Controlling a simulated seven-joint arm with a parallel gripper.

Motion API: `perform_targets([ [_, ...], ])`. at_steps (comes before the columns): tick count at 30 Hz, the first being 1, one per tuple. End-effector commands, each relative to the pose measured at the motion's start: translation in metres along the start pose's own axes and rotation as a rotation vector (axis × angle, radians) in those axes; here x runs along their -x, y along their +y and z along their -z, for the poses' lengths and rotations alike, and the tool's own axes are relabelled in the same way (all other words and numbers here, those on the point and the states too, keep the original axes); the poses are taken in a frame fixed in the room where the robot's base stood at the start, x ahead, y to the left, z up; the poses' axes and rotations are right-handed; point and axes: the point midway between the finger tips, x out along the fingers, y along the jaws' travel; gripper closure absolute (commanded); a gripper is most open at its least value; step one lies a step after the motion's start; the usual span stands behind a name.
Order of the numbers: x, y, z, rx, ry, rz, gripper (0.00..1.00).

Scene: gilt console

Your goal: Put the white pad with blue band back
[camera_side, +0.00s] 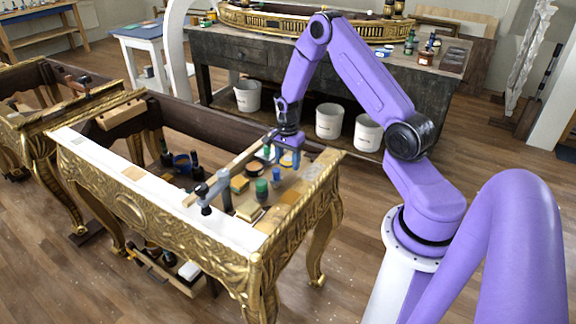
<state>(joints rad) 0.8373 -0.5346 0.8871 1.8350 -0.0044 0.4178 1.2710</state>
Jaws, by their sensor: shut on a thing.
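My gripper (287,160) points down over the right end of the gilt console, above its inner board of small jars and blocks. Its blue fingers are shut on a small pale thing (287,161) that is mostly hidden between them. It may be the white pad with blue band, but its band cannot be made out. I cannot tell whether it touches the board. A grey bar clamp (228,178) lies across the console's front rail, left of my gripper.
Green-topped jars (262,188), a yellow block (239,184) and a tan block (250,211) crowd the board below my gripper. Dark bottles (196,164) stand further left. White buckets (329,121) stand under the dark workbench behind (230,55).

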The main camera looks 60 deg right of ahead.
Motion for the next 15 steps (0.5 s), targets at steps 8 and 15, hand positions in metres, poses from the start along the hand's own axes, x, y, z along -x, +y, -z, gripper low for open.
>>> perform_targets([
  [8, -0.023, 0.001, 0.0, 0.0, 0.0, 0.0, 0.69],
  [15, -0.023, 0.001, 0.0, 0.0, 0.0, 0.0, 0.69],
])
